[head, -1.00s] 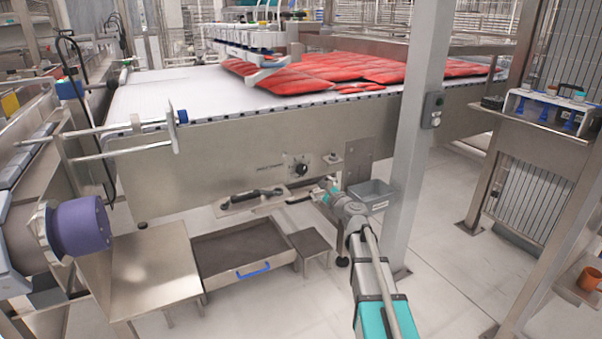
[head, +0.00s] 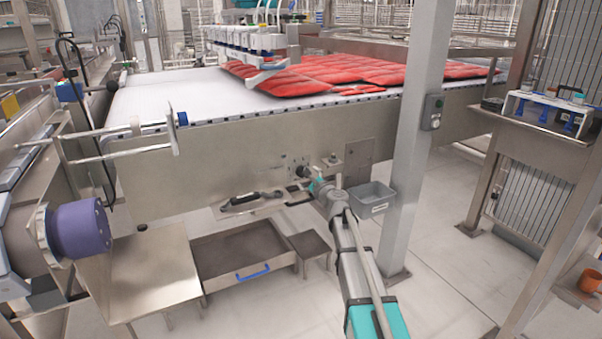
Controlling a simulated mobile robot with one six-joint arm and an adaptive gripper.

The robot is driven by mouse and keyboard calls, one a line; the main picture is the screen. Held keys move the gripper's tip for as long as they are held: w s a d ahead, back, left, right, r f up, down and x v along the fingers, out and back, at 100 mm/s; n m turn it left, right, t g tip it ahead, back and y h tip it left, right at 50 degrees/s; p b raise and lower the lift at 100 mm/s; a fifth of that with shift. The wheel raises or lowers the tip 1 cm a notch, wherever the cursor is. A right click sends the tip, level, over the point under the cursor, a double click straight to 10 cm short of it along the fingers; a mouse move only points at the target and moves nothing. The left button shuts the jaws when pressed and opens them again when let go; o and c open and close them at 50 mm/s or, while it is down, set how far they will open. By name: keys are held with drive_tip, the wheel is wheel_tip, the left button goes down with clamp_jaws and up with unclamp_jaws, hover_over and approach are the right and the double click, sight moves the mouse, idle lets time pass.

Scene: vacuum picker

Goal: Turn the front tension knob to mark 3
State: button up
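The front tension knob (head: 303,171) is a small black dial on the steel side panel of the conveyor, near the panel's lower right. Its marks are too small to read, and my arm's end partly covers the area. My gripper (head: 308,180) is at the end of my grey and teal arm, right at the knob from the lower right. The fingers are too small and overlapped to tell whether they touch the knob or how far they are open.
The conveyor panel (head: 220,155) carries red packs (head: 340,75) on its white belt. A grey bin (head: 371,198) hangs right of my arm, beside a steel post (head: 413,130). A dark tray (head: 235,248) and a small stool (head: 310,243) stand below. Open floor lies right.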

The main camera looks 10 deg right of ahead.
sight(301, 171)
drive_tip(key=shift+x, duration=2.5)
drive_tip(key=shift+c, duration=0.3)
drive_tip(key=shift+s+a, duration=0.1)
drive_tip(key=c, duration=1.1)
